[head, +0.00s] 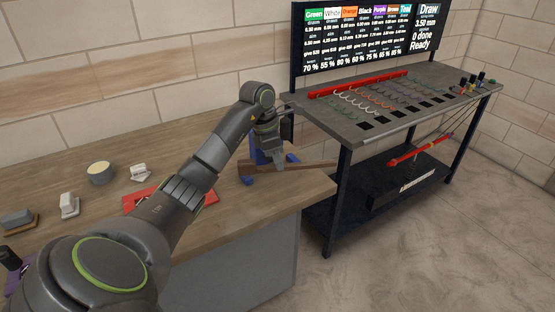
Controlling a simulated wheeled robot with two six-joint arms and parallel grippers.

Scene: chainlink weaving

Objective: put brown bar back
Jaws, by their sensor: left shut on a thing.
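The brown bar (312,165) lies roughly level near the right end of the wooden counter, its right end reaching past the counter edge. My left gripper (277,164) points down and is shut on the brown bar near its middle. A blue holder (249,180) stands on the counter right behind and beside the bar. The gripper and bar hide part of it, and I cannot tell whether the bar touches it. My right gripper is not in view.

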